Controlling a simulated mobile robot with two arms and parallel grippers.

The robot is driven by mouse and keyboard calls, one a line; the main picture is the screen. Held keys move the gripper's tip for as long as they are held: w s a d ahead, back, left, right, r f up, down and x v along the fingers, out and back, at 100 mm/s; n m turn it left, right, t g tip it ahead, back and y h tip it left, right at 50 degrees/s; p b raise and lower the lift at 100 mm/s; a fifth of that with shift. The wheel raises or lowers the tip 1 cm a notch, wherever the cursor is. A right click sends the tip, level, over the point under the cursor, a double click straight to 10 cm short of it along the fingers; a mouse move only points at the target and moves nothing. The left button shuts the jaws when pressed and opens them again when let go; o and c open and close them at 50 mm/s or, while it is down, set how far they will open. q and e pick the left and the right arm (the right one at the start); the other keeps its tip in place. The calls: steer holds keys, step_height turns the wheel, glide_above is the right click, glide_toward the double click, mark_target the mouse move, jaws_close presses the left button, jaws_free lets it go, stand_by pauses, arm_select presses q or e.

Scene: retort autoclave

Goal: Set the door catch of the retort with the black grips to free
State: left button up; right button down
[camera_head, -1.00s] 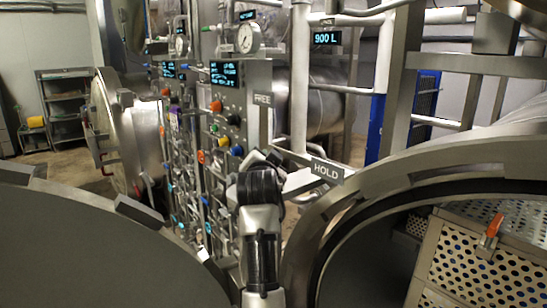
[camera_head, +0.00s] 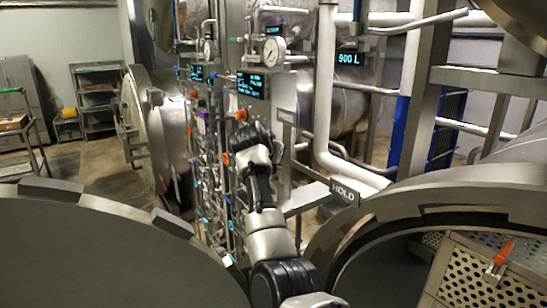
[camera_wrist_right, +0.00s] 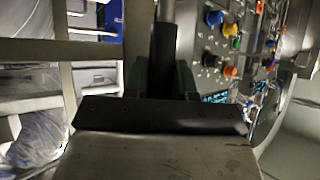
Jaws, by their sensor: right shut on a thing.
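In the wrist view my right gripper (camera_wrist_right: 162,78) is shut on a black grip (camera_wrist_right: 163,50) at the end of a pale metal rod. In the head view my right arm reaches up the middle, and its wrist hides the fingers and most of the catch lever. The wrist is beside the dim FREE plate (camera_head: 286,116), at its left. The HOLD plate (camera_head: 344,192) is lower and to the right, at the rim of the open retort (camera_head: 440,198). My left gripper is not in view.
The open grey retort door (camera_head: 90,250) fills the lower left. A perforated basket (camera_head: 468,278) with an orange-handled part (camera_head: 503,252) sits in the retort mouth. A control panel (camera_head: 253,84) with displays, knobs and a gauge (camera_head: 273,51) stands beyond my arm. White pipes (camera_head: 327,90) run close at its right.

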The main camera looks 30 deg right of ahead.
steer(key=shift+w, duration=0.2)
stand_by(0.4)
steer(key=c, duration=1.1)
jaws_free()
steer(key=shift+o, duration=0.9)
steer(key=shift+w+f, duration=0.1)
steer(key=shift+w, duration=0.1)
steer(key=shift+s+a, duration=0.15)
steer(key=shift+s, duration=0.05)
steer(key=b+v, duration=0.5)
steer(key=v, duration=0.5)
steer(key=shift+r, duration=0.35)
steer(key=shift+w, duration=0.15)
